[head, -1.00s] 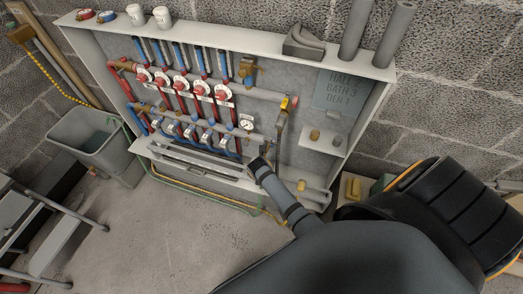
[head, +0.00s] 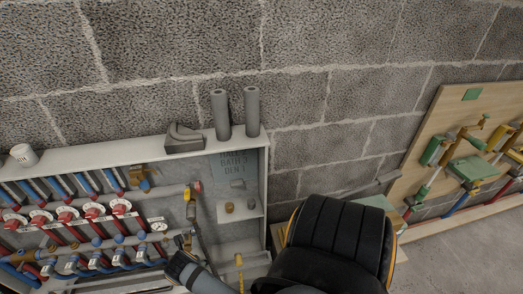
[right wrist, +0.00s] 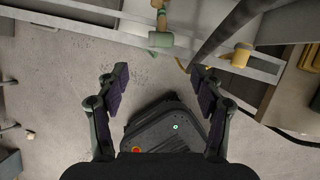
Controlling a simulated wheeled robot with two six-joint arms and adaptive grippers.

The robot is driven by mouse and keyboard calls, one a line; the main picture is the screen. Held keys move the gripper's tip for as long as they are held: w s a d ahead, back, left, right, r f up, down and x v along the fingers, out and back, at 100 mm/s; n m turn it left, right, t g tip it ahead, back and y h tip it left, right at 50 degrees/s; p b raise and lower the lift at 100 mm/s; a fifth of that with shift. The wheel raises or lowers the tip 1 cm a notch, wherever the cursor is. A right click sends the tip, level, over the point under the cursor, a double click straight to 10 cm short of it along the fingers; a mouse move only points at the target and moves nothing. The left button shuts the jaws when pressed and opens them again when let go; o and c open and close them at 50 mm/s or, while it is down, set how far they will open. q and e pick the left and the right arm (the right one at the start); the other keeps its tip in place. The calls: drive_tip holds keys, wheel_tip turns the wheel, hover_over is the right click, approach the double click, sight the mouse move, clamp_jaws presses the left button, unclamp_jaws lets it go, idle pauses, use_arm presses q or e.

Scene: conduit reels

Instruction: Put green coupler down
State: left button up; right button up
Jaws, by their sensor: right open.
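A green coupler (right wrist: 160,39) shows at the top middle of the right wrist view, over the edge of a grey rail. I cannot tell exactly what it rests on. My right gripper (right wrist: 160,78) is open, with its two fingers spread wide and nothing between them. The coupler is beyond the fingertips, apart from them. In the head view my right arm covers the lower middle and I cannot make out the coupler there. My left gripper is in neither view now.
A wall cabinet (head: 130,148) holds red and blue pipes with valves. Two grey tubes (head: 220,115) stand on its top. A yellow fitting (right wrist: 240,55) is right of the coupler. A wooden board (head: 440,120) with green and yellow fittings leans at the right. Bare floor (right wrist: 55,75) shows below.

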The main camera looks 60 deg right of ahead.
drive_tip(key=s+f+m+y, duration=0.1)
drive_tip(key=s+f+m, duration=0.3)
drive_tip(key=f, duration=0.3)
drive_tip(key=s+f+m+g, duration=0.1)
drive_tip(key=s+f+m, duration=0.3)
drive_tip(key=f, duration=0.2)
drive_tip(key=s+f+m+y, duration=0.1)
drive_tip(key=s+f+m, duration=0.35)
drive_tip(key=f, duration=0.25)
drive_tip(key=s+d+f+m, duration=0.1)
drive_tip(key=s+f+m, duration=0.2)
drive_tip(key=s+m, duration=0.2)
drive_tip(key=s+d+f+m+g, duration=0.1)
drive_tip(key=s+f+m, duration=0.3)
drive_tip(key=s, duration=0.4)
drive_tip(key=s+d+f+m, duration=0.3)
drive_tip(key=s+m, duration=0.4)
drive_tip(key=shift+f+g, duration=0.2)
drive_tip(key=shift+g, duration=0.1)
drive_tip(key=shift+s+d+r, duration=0.1)
wheel_tip(320, 180, up, 4)
drive_tip(key=p, duration=0.4)
